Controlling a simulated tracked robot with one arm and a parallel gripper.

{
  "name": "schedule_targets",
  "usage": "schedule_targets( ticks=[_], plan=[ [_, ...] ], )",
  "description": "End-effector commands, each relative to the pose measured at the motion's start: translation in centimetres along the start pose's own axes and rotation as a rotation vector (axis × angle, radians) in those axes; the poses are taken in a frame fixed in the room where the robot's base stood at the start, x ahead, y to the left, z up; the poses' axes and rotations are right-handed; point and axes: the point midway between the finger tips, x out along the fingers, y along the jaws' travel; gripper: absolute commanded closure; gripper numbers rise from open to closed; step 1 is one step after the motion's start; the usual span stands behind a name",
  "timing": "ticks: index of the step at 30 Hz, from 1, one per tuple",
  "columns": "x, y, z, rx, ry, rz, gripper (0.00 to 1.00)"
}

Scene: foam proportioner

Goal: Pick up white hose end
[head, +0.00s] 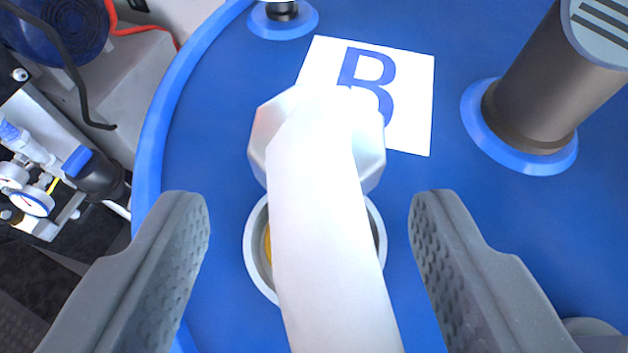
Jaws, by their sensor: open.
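The white hose end (318,190) is in the middle of the head view, with a wide faceted collar at its far end and a smooth white body running toward the bottom edge. My gripper (312,225) is open, with one grey textured finger on each side of the hose end. Blue surface shows between each finger and the hose end, so neither finger appears to touch it. The near part of the hose is cut off by the bottom edge. The hose end covers part of a round grey-rimmed port (256,262) with some yellow inside.
A white label with a blue B (408,105) lies on the round blue top (215,120) behind the hose end. A dark grey cylinder (555,85) stands at the right. Gauges (28,200) and hoses are at the left, beyond the raised blue rim (150,150).

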Motion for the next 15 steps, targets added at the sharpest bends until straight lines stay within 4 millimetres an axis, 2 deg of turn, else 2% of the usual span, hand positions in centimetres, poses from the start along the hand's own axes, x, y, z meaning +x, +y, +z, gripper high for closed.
schedule_targets(
  ticks=[8,15],
  plan=[
    [1.3,0.1,-0.1,0.002,0.002,0.001,0.45],
    [4.0,0.2,0.1,0.002,0.000,0.001,0.45]
  ],
)
